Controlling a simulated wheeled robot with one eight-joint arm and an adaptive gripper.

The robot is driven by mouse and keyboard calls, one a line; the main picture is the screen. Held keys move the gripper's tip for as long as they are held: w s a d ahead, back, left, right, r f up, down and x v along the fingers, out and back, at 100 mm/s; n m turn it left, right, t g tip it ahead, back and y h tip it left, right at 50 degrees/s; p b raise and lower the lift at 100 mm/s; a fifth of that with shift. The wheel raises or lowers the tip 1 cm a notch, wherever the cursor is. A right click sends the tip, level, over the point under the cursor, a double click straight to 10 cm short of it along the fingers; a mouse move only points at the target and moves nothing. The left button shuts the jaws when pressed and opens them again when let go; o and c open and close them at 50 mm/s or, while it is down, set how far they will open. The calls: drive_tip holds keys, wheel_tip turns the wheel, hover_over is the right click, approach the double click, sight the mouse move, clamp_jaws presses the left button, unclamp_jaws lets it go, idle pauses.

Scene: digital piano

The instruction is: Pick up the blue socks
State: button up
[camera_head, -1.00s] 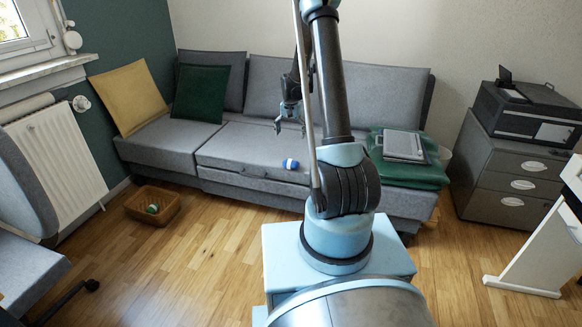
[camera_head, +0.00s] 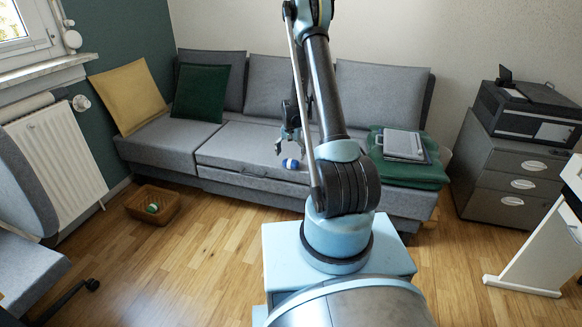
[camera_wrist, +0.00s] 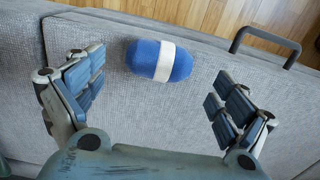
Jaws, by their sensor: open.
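The blue socks (camera_wrist: 158,60) are a rolled blue bundle with a white band around the middle, lying on the grey sofa seat (camera_head: 240,146). They also show in the head view (camera_head: 290,163) near the seat's front edge. My gripper (camera_wrist: 155,85) is open and empty in the wrist view, its two blue-padded fingers spread wide. The socks lie ahead of and between the fingers, nearer the left one, with no contact visible. In the head view my gripper (camera_head: 291,148) hangs just above the socks.
A dark handle or strap (camera_wrist: 265,42) sticks out at the seat's front edge. A green blanket (camera_head: 410,174) with a grey laptop-like item (camera_head: 403,145) lies on the sofa's right. A wicker basket (camera_head: 140,205) stands on the floor. The seat left of the socks is clear.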

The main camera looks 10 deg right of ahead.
sight(291, 160)
drive_tip(key=shift+w+d+f, duration=0.1)
drive_tip(key=shift+f, duration=1.25)
drive_tip(key=shift+w+f, duration=0.1)
drive_tip(key=shift+f, duration=1.25)
drive_tip(key=shift+c, duration=0.5)
drive_tip(key=c, duration=1)
